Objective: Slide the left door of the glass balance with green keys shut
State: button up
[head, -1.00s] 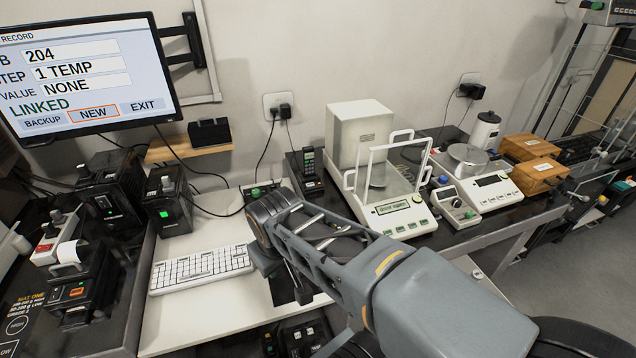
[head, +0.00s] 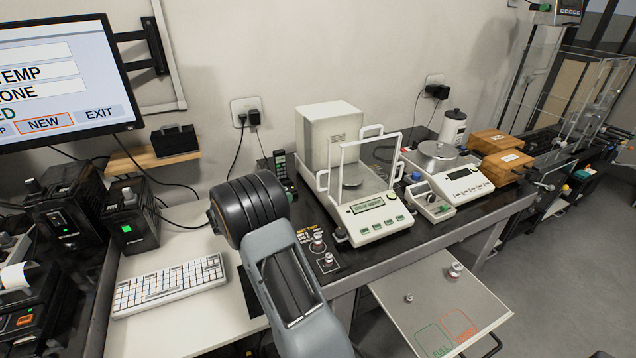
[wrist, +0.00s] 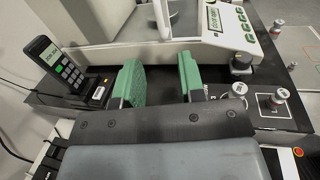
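The glass balance with green keys (head: 378,226) stands on the dark bench in the head view, with a white rear housing, clear glass sides and a round pan inside. I cannot tell how far the left door stands open. In the wrist view the balance's key panel (wrist: 232,22) is at the top right, and a white upright bar (wrist: 162,18) stands at its glass side. My gripper (wrist: 158,72) has two green fingers spread apart with nothing between them, just short of the balance. My arm hides the fingers in the head view.
A handset in a cradle (wrist: 55,62) stands left of my fingers. Small metal weights (wrist: 279,97) stand to the right. A second balance (head: 463,177), a small keyed unit (head: 430,202) and wooden boxes (head: 497,141) are farther right. A keyboard (head: 168,283) lies at left.

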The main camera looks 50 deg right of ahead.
aim_at(318, 187)
jog(key=d, duration=0.4)
jog(key=s+d, duration=0.1)
jog(key=d, duration=0.3)
jog(key=s+d+p, duration=0.1)
jog(key=d, duration=0.4)
jog(key=shift+s+d, duration=0.1)
jog(key=shift+s, duration=0.1)
grip_shut()
